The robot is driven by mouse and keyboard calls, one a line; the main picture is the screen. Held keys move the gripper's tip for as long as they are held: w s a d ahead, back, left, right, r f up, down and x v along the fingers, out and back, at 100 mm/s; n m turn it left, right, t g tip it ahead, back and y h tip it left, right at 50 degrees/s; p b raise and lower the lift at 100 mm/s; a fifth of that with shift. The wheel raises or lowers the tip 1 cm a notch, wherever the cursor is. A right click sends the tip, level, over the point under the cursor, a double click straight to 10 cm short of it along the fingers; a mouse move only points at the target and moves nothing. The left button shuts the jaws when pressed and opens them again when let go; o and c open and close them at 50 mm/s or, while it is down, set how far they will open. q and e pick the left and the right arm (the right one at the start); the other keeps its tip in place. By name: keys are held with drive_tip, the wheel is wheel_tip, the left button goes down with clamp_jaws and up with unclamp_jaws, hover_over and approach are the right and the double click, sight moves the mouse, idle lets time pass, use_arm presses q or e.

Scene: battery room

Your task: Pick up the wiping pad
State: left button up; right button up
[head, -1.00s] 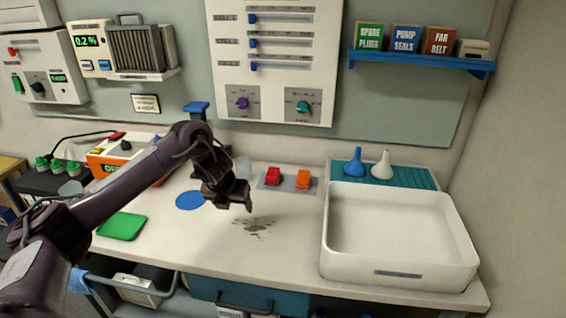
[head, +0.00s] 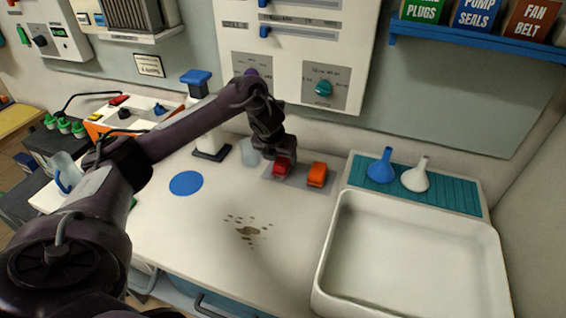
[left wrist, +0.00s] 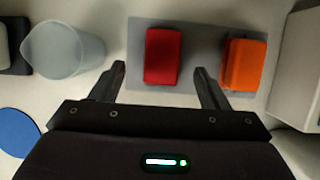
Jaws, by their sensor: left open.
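Two small block-like pads, one red (head: 281,171) and one orange (head: 317,175), sit side by side on a grey mat (head: 299,183) at the back of the counter. Nothing marks which is the wiping pad. In the left wrist view, the red pad (left wrist: 163,55) lies between and just beyond the fingertips of my open left gripper (left wrist: 160,69), with gaps on both sides. The orange pad (left wrist: 244,64) lies right of the right finger. In the head view my left gripper (head: 276,157) hangs at the red pad and partly covers it. My right gripper is out of view.
A translucent cup (left wrist: 63,53) stands left of the gripper, beside a blue disc (head: 186,183). A brown stain (head: 247,231) marks the open counter in front. A white basin (head: 410,255) and two funnels, blue (head: 381,168) and white (head: 416,177), are at right.

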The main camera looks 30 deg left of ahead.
sight(282, 160)
use_arm(q)
drive_tip(key=x, duration=0.4)
drive_tip(key=shift+w+p, duration=0.3)
drive_tip(key=shift+w, duration=0.15)
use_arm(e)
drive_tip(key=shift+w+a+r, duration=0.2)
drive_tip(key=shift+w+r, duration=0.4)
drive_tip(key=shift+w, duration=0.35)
use_arm(q)
drive_tip(key=shift+c, duration=0.3)
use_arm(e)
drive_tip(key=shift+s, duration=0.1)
use_arm(q)
drive_tip(key=shift+c, duration=1.1)
drive_tip(key=c, duration=0.8)
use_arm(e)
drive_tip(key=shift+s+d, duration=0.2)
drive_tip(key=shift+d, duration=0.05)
use_arm(q)
drive_tip(key=shift+r, duration=0.15)
